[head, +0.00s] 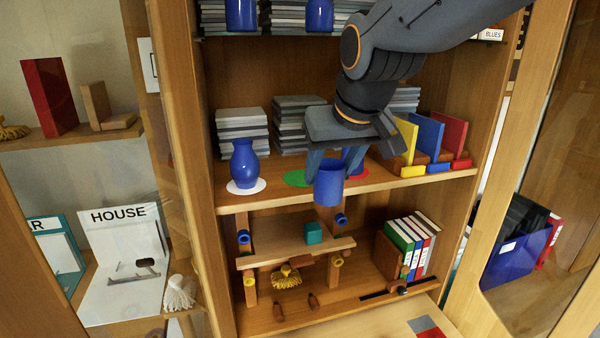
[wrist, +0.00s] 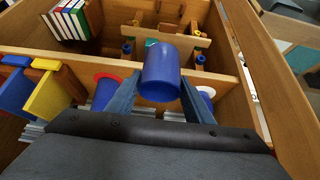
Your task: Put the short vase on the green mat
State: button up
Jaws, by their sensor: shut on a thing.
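The short vase (head: 329,186), a plain blue cylinder, is held in my gripper (head: 330,172). It hangs in front of the middle shelf's edge. In the wrist view the short vase (wrist: 160,75) sits between the two fingers of my gripper (wrist: 158,92). The green mat (head: 295,178) lies on the middle shelf, behind and left of the vase in the head view, partly covered by a finger. The visible part of the mat is bare. In the wrist view I cannot make out the green mat.
A rounded blue vase (head: 243,165) stands on a white mat (head: 246,188) to the left. Another blue vase (head: 353,160) stands on a red mat (head: 358,174), partly hidden by my gripper. Stacked grey books (head: 297,125) stand behind; coloured bookends (head: 429,135) stand right.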

jog(key=shift+w+a+f+p, duration=0.35)
jog(key=shift+w+a+f, duration=0.25)
jog(key=shift+w, duration=2.3)
jog(key=shift+w+a+f+p, duration=0.4)
jog(key=shift+w+a+f, duration=0.15)
jog(key=shift+w, duration=2.4)
jog(key=shift+w+a+f+p, duration=0.35)
jog(key=shift+w+a+f, duration=0.25)
jog(key=shift+w, duration=2.3)
jog(key=o, duration=1.2)
